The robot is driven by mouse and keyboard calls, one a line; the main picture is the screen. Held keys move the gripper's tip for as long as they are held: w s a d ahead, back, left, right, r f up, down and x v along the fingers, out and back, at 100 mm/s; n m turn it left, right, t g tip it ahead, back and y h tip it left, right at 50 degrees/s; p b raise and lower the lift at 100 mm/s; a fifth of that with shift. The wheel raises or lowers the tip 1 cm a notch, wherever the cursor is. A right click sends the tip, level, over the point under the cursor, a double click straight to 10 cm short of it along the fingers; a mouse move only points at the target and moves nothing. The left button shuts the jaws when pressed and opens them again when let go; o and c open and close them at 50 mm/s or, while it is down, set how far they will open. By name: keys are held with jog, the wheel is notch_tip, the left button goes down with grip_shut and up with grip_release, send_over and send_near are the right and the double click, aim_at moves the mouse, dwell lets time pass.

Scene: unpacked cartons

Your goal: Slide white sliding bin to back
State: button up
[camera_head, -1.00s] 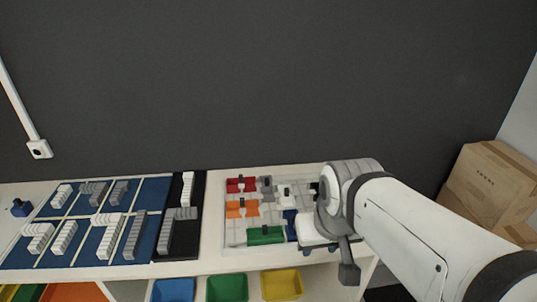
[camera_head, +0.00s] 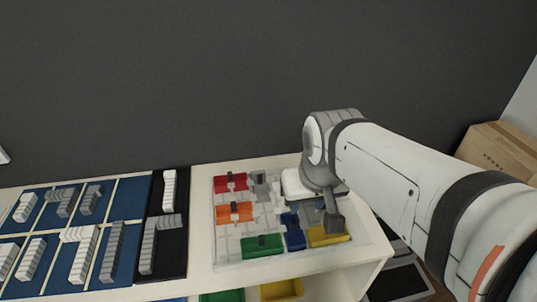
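A pale sliding board (camera_head: 228,248) lies on the white tabletop and holds several small coloured bins in tracks. A small white piece (camera_head: 277,197), which looks like the white bin, sits near the board's middle, between the grey bin (camera_head: 260,186) and my arm's wrist. It is small and partly covered, so its exact place in its track is unclear. My gripper (camera_head: 318,205) is over the right half of the board, beside the white piece.
Red (camera_head: 231,182) and orange (camera_head: 234,212) bins are on the board's left. Green (camera_head: 262,245), blue (camera_head: 293,232) and yellow (camera_head: 328,237) bins are along its front and right. A blue mat (camera_head: 125,200) with grey blocks lies left. Cartons (camera_head: 497,147) stand at right.

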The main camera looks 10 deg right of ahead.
jog(key=w+f+g+b, duration=0.1)
jog(key=w+f+b, duration=0.2)
jog(key=w, duration=0.3)
jog(key=w+f+g+b, duration=0.1)
jog(key=w+f+b, duration=0.1)
jog(key=w, duration=0.5)
jog(key=w+f+g+b, duration=0.1)
jog(key=w+f+b, duration=0.2)
jog(key=w, duration=0.4)
jog(key=shift+d+f+b, duration=0.3)
jog(key=shift+f, duration=0.4)
notch_tip(320, 180, down, 8)
jog(key=shift+r, duration=0.15)
grip_shut()
